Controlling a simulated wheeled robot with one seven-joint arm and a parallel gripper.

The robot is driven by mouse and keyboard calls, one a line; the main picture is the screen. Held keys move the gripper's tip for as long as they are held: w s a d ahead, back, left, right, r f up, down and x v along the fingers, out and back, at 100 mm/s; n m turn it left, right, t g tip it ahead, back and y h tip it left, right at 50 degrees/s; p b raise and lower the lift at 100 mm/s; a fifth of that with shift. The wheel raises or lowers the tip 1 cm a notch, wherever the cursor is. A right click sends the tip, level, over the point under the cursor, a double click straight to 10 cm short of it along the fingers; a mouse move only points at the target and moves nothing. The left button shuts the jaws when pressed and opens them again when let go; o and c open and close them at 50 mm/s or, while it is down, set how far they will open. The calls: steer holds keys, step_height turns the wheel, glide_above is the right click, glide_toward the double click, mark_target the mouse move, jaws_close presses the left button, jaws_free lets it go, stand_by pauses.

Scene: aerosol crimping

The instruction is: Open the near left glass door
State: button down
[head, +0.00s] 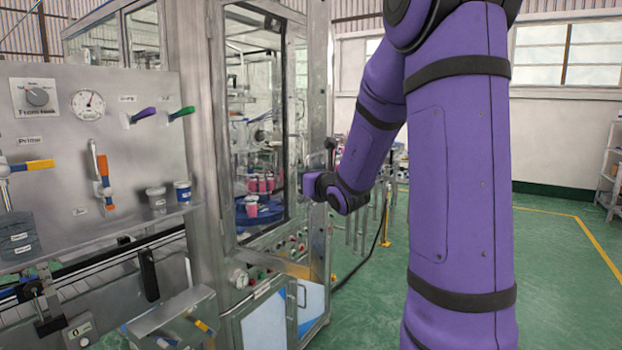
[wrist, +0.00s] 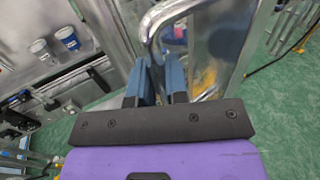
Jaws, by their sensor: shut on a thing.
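In the wrist view my blue fingers (wrist: 161,82) are shut on a bent chrome door handle (wrist: 158,22). The handle curves over and behind the fingers.
A steel panel (head: 128,85) with gauge, valves and coloured levers stands at the left, with small pots (head: 157,199) on its ledge. Buttons and a lower cabinet (head: 260,318) sit under the glass. Green floor (head: 560,270) at the right is clear.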

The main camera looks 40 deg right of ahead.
steer(key=shift+a, duration=0.4)
steer(key=c, duration=1.1)
jaws_free()
steer(key=shift+c, duration=0.2)
